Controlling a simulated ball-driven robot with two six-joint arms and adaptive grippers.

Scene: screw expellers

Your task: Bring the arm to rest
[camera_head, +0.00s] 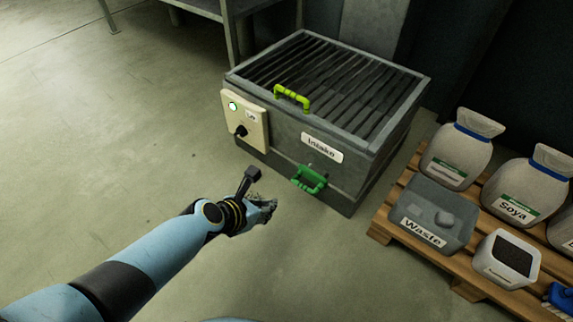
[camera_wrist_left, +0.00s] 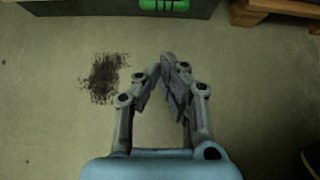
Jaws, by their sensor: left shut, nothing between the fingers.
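My left arm (camera_head: 150,252) reaches in from the lower left in the head view. Its gripper (camera_head: 270,205) is in the air in front of the grey machine, apart from it. In the left wrist view the gripper (camera_wrist_left: 167,62) has its fingertips together, with nothing held. The machine (camera_head: 325,160) has a slatted top, a yellow-green handle (camera_head: 292,97) on its upper edge and a green handle (camera_head: 309,180) low on its front. My right gripper is in neither view.
A control box (camera_head: 245,121) with a lit button is on the machine's left side. A wooden pallet (camera_head: 385,222) at right carries sacks (camera_head: 460,150), a grey Waste bin (camera_head: 433,205) and a white container (camera_head: 505,262). A dark stain (camera_wrist_left: 104,77) marks the floor. Floor at left is clear.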

